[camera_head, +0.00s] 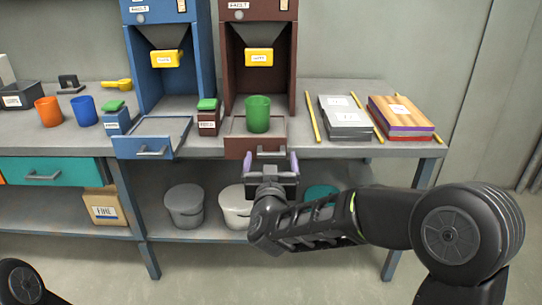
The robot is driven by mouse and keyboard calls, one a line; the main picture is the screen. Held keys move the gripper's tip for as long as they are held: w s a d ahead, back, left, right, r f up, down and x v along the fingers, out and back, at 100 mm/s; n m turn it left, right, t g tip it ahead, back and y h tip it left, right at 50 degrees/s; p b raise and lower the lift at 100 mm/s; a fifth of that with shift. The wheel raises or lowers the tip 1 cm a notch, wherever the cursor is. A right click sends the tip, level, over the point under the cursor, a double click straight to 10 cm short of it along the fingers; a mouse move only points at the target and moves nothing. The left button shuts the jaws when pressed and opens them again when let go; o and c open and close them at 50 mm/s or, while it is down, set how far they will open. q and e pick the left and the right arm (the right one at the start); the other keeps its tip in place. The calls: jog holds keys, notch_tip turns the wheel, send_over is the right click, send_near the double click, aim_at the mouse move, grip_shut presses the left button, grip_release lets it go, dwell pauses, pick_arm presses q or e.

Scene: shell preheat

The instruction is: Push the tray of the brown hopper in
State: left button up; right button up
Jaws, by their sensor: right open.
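The brown hopper (293,55) stands on the workbench at the centre, with a yellow chute flap (259,57). Its brown tray (236,144) is pulled out towards me over the bench edge, with a handle on its front. A green cup (257,114) stands upright on that tray. My right gripper (271,159) is open just in front of the tray's front, its two fingers spread to either side of the handle. I cannot tell whether it touches the tray. My left gripper is out of view; only a dark piece of my left arm may show at the lower left corner.
A blue hopper (137,70) with its own pulled-out blue tray (168,126) stands to the left. Small blue and brown boxes with green tops stand beside the trays. Orange and blue cups are further left. Books and yellow rods lie right. Lidded pots (184,205) stand below.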

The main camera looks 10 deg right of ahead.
aim_at(271, 156)
jog(key=shift+x, duration=1.5)
jog(key=shift+c, duration=0.4)
grip_shut()
